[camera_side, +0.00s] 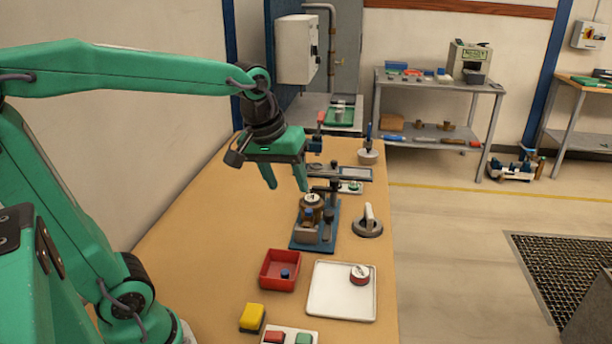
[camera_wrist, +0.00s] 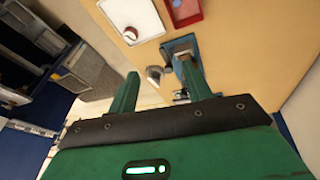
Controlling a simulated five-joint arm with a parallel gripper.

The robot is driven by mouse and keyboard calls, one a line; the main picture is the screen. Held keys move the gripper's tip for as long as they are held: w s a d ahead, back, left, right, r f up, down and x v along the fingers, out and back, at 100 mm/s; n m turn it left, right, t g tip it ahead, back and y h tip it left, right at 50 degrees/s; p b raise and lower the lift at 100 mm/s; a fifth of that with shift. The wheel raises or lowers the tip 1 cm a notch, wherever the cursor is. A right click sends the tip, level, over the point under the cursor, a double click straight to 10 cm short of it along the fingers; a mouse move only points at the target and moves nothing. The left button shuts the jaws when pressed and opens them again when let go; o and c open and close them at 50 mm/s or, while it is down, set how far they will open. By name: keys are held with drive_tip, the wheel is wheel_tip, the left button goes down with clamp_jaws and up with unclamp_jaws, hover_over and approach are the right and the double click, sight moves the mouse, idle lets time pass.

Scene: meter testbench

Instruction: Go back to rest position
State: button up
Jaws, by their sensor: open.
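My green gripper (camera_side: 287,182) hangs at the end of my arm in the side view, above the wooden bench (camera_side: 210,245). Its two fingers point down and stand apart with nothing between them. They are above and a little left of a test fixture on a blue base (camera_side: 312,238). In the wrist view the two fingers of my gripper (camera_wrist: 163,88) are spread and empty. The blue fixture (camera_wrist: 180,46) shows beyond them, partly hidden by the right finger.
A red bin (camera_side: 279,270) holds a small blue part. A white tray (camera_side: 340,292) carries a red-and-white round meter (camera_side: 360,274). A yellow block (camera_side: 252,318) and red and green buttons are at the front. A grey round part with a handle (camera_side: 368,222) stands right of the fixture.

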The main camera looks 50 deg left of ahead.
drive_tip(key=s+d+f+m+t, duration=0.2)
drive_tip(key=s+m, duration=0.4)
drive_tip(key=s, duration=0.3)
drive_tip(key=shift+s+m, duration=0.3)
drive_tip(key=shift+s, duration=0.05)
drive_tip(key=shift+d+r, duration=0.1)
